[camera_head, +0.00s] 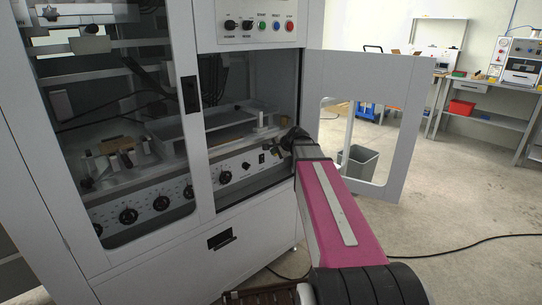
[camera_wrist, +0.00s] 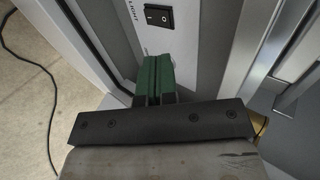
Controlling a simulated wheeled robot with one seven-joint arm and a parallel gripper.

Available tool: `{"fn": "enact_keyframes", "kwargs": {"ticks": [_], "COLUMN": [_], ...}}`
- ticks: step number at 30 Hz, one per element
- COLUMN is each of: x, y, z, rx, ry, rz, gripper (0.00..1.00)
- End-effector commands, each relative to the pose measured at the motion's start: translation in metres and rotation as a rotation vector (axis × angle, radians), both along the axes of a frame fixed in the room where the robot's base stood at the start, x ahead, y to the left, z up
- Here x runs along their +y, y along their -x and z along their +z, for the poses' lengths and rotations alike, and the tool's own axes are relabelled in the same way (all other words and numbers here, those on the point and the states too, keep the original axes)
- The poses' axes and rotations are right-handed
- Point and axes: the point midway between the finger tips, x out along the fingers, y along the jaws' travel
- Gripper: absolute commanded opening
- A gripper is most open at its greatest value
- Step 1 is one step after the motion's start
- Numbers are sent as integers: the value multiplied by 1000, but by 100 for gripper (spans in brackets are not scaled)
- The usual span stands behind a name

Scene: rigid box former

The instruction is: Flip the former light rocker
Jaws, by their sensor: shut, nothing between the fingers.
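The light rocker (camera_wrist: 158,16) is a small black switch with a white line mark and a circle mark, set in a pale panel (camera_wrist: 187,55) beside the printed word LIGHT. It also shows small in the head view (camera_head: 262,158), on the knobbed panel inside the machine. My gripper (camera_wrist: 155,62) has green fingers shut together with nothing between them. The fingertips are just short of the rocker in the wrist view, and I see no contact. In the head view my gripper (camera_head: 279,149) is dark and partly hidden at the end of my arm. Which way the rocker is tipped is unclear.
The open door (camera_head: 389,130) stands to the right of my arm. Door frame edges run close on both sides in the wrist view. Round knobs (camera_head: 225,177) line the panel to the left. A grey bin (camera_head: 358,163) and a floor cable (camera_head: 470,243) lie beyond.

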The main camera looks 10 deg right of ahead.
Motion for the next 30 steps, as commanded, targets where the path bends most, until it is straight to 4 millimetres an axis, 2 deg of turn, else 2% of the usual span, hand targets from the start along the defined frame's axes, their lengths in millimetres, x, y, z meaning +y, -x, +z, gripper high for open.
{"fn": "enact_keyframes", "kwargs": {"ticks": [3, 7, 15, 26, 29, 30], "x": [-8, -13, -18, -18, -13, -10], "y": [14, 23, 31, 32, 39, 44], "z": [19, 34, 47, 46, 32, 22], "rx": [-1, 0, 2, 3, 20, 33], "ry": [1, 0, -1, 4, 39, 65], "rz": [-2, -1, 0, 3, 31, 52], "gripper": [0, 0, 0, 0, 0, 0]}}
